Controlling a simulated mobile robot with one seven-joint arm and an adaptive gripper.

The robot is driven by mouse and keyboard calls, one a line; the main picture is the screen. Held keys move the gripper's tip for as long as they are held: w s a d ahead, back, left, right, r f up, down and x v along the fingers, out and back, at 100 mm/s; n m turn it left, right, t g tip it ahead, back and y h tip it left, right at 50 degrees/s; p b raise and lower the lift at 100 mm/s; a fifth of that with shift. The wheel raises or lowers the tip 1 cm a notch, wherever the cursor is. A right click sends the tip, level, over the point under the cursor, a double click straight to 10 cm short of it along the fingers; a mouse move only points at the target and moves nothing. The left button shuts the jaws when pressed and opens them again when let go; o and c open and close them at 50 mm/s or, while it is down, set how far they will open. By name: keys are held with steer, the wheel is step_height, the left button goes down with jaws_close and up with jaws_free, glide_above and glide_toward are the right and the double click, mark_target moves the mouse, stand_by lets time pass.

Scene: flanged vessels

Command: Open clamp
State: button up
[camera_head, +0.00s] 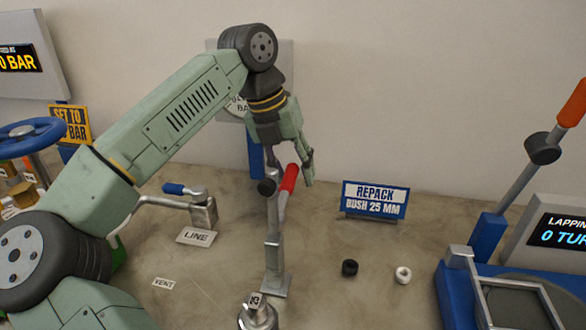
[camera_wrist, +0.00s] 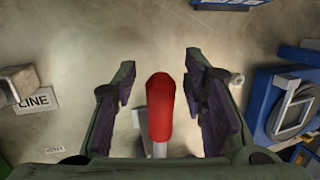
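The clamp (camera_head: 274,238) stands upright on the bench in the middle of the head view, on a small metal base plate. Its lever ends in a red handle (camera_head: 289,178), which also shows in the wrist view (camera_wrist: 160,105). My gripper (camera_head: 291,160) is at the top of the clamp, close to the red handle. In the wrist view the two dark finger pads (camera_wrist: 160,100) stand apart with the red handle between them. Gaps show on both sides of the handle, so the gripper is open and not gripping it. The clamp's lower parts are mostly hidden in the wrist view.
A blue-handled lever (camera_head: 178,189) by the LINE label is left of the clamp. A blue REPACK sign (camera_head: 375,199), a black bush (camera_head: 349,267) and a white bush (camera_head: 403,275) lie to the right. A blue lapping machine (camera_head: 455,297) stands at far right.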

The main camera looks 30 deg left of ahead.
steer(key=v, duration=1.2)
stand_by(0.5)
